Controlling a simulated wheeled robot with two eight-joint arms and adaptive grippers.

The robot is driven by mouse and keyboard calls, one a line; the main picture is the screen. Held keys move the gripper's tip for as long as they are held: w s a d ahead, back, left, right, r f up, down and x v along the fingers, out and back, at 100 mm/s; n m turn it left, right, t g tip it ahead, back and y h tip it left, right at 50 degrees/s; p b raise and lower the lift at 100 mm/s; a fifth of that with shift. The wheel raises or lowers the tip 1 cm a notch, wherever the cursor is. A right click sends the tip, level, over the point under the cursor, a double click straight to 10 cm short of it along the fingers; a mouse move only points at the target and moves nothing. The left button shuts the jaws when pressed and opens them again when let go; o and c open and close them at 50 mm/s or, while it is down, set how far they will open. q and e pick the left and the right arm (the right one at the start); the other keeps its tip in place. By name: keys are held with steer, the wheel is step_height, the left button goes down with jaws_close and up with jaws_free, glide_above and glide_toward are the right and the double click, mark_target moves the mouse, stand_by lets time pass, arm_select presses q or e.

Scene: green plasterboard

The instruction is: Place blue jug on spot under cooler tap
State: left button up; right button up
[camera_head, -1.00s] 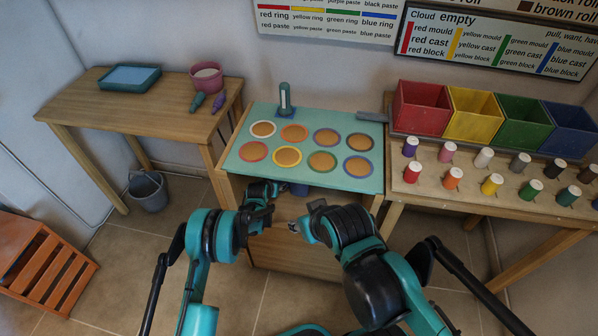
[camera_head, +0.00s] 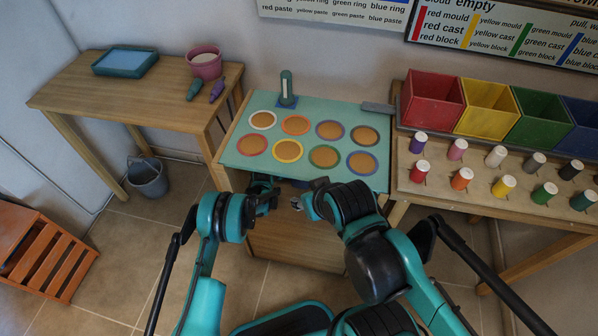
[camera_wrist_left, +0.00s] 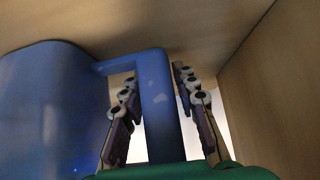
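The blue jug (camera_wrist_left: 50,110) fills the left of the left wrist view, inside a wooden compartment. Its upright handle (camera_wrist_left: 158,105) stands between the two fingers of my left gripper (camera_wrist_left: 160,115). Gaps show on both sides of the handle, so the gripper is open around it. In the head view my left gripper (camera_head: 264,190) reaches under the front edge of the green counter, partly hidden. My right gripper (camera_head: 297,203) is beside it; its fingers are too small to read. A small upright post (camera_head: 287,86) on a blue square stands on the counter; I cannot tell whether it is the cooler tap.
The green counter (camera_head: 240,128) carries several ringed brown discs. A side table (camera_head: 110,98) at left holds a blue-topped tray, a pink pot and two small tools. Coloured bins (camera_head: 433,100) and several spools are at right. A grey bucket (camera_head: 148,178) and orange crate (camera_head: 40,255) stand on the floor.

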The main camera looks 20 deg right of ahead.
arm_select(q)
jaws_close()
stand_by(0.6)
